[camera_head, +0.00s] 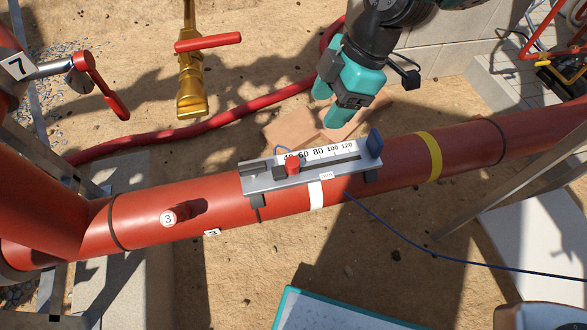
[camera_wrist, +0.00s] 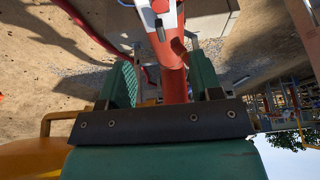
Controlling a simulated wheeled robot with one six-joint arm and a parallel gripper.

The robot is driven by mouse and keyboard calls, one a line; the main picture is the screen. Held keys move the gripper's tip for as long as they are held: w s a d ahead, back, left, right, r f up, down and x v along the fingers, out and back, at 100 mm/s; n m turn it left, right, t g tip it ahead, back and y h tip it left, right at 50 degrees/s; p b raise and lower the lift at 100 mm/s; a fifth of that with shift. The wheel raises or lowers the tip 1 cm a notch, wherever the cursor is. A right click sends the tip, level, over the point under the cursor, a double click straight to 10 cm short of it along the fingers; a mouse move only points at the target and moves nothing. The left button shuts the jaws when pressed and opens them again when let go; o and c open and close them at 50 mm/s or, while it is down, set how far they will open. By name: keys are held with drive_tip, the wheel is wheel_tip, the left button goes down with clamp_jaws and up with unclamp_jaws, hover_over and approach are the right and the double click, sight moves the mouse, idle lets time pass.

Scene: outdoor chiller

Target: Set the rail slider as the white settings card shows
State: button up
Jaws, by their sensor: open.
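The rail slider is a grey metal rail (camera_head: 258,186) on top of the red pipe, with a white scale (camera_head: 325,152) reading up to 120. Its red knob (camera_head: 292,166) stands near the low end, in front of the 40 and just left of the 60. I cannot make out a readable settings card.
The red pipe (camera_head: 150,216) crosses the view, with a peg labelled 3 (camera_head: 170,218) and a yellow band (camera_head: 430,155). A brass valve with a red handle (camera_head: 208,42) stands behind left. A thin blue cable (camera_head: 430,250) runs right. A teal-edged white board (camera_head: 330,312) is at the bottom.

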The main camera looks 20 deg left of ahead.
sight(293, 161)
drive_tip(key=b+x, duration=0.2)
drive_tip(key=x, duration=1.5)
drive_tip(key=shift+d+f, duration=0.1)
drive_tip(key=shift+d, duration=0.05)
drive_tip(key=shift+w, duration=0.1)
clamp_jaws()
